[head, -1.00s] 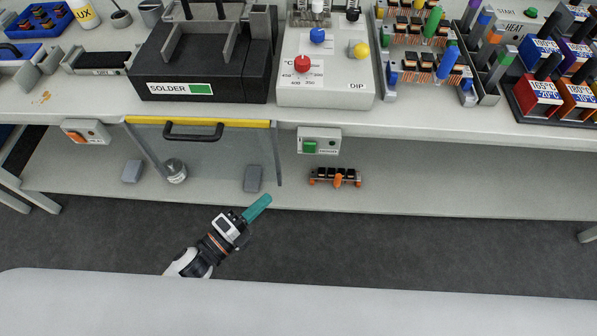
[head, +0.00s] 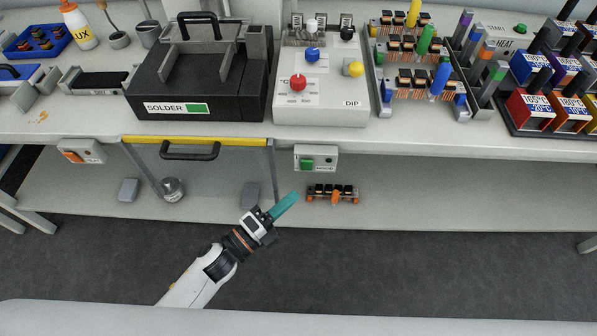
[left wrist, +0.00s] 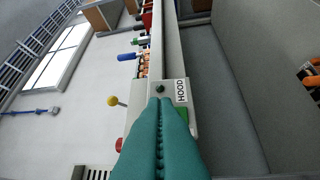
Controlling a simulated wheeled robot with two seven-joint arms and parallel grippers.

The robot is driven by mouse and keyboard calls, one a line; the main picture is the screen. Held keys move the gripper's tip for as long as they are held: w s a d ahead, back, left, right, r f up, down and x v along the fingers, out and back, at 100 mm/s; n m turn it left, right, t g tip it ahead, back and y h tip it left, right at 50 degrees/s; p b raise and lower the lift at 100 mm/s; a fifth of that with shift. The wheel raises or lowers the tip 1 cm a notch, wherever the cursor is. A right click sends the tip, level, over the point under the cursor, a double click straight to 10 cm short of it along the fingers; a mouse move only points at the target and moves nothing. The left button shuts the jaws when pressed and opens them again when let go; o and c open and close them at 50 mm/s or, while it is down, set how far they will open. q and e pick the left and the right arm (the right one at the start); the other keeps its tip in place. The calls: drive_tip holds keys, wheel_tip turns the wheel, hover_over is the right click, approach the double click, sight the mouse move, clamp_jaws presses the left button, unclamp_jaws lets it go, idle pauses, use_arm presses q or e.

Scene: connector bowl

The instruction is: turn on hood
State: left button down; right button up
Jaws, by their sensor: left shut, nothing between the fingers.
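The hood switch box (head: 328,153), a pale box labelled HOOD with a green switch (head: 307,165), is mounted on the front of the bench. My left gripper (head: 294,196) has teal fingers pressed together with nothing between them. In the head view it shows below and slightly left of the box. In the left wrist view, the shut fingers (left wrist: 160,104) overlap the box, and the HOOD label (left wrist: 181,91) and part of the green switch (left wrist: 183,115) show beside them. I cannot tell whether the fingers touch the box. My right gripper is not in view.
A clear panel with a yellow top edge (head: 200,141) and black handle (head: 190,152) is left of the box. Another box with an orange switch (head: 72,157) is farther left. A connector rack (head: 333,194) sits on the lower shelf. The bench top holds the solder and dip stations.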

sight(310, 164)
use_arm(q)
drive_tip(key=shift+w+d+r+p, duration=0.2)
drive_tip(key=shift+w+d, duration=0.15)
drive_tip(key=shift+w, duration=0.65)
drive_tip(key=shift+w+d+r+p, duration=0.15)
drive_tip(key=shift+w+d, duration=0.25)
drive_tip(key=shift+w, duration=0.65)
drive_tip(key=shift+w+d+r+p, duration=0.1)
drive_tip(key=shift+w+d+r, duration=0.2)
drive_tip(key=shift+w, duration=0.7)
drive_tip(key=shift+w+r+p, duration=0.2)
drive_tip(key=shift+r+p, duration=0.15)
drive_tip(key=shift+p, duration=0.4)
drive_tip(key=shift+w+d+f+n+y, duration=0.1)
drive_tip(key=shift+n+y, duration=0.2)
drive_tip(key=shift+f, duration=0.15)
